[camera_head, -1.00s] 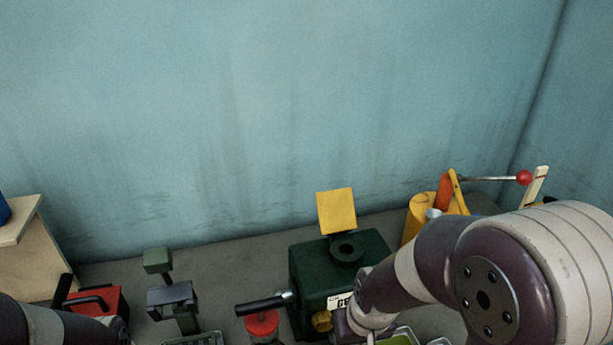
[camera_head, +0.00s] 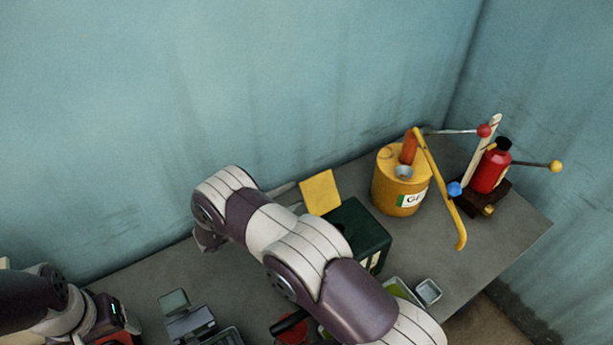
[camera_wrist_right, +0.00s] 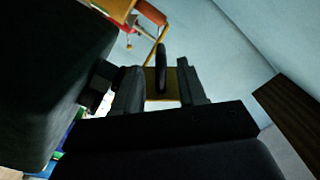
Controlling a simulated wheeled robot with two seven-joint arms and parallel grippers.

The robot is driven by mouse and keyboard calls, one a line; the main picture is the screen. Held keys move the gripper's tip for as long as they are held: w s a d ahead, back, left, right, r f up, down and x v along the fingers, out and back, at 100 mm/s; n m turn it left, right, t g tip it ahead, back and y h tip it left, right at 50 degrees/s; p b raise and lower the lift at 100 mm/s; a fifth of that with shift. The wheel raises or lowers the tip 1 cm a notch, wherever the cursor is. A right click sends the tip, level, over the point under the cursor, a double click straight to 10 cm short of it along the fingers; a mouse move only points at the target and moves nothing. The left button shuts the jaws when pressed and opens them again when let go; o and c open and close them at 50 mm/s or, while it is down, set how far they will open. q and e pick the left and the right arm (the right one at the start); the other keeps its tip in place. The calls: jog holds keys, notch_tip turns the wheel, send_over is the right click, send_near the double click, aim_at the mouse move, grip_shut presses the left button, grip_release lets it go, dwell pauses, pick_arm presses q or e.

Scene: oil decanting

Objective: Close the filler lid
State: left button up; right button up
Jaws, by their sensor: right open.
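The filler lid is a yellow square plate (camera_head: 320,192), tilted up open at the back edge of the dark green tank (camera_head: 368,226). My right arm crosses in front of the tank in the head view and hides much of its left side and filler opening. My right gripper (camera_wrist_right: 160,84) is open in the right wrist view. The yellow lid (camera_wrist_right: 161,104) shows between and beyond its fingers, with a dark upright piece in front; I cannot tell whether they touch. My left gripper (camera_head: 95,322) is low at the left by a red object, its jaws unclear.
A yellow can (camera_head: 396,190) with an orange top and a long yellow lever stands right of the tank. A red bottle (camera_head: 490,171) is farther right. Small trays (camera_head: 428,291) lie in front. A green-grey device (camera_head: 188,322) stands at lower left. The wall is close behind.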

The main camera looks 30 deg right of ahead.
aim_at(308, 186)
jog(key=d, duration=0.1)
jog(key=d+p, duration=0.1)
jog(key=d, duration=0.1)
jog(key=d+p, duration=0.1)
jog(key=d, duration=0.1)
jog(key=shift+w+r, duration=0.15)
jog(key=shift+w, duration=0.2)
jog(key=shift+d, duration=0.55)
jog(key=shift+f, duration=0.2)
jog(key=shift+c, duration=1.3)
jog(key=shift+r, duration=0.1)
grip_shut()
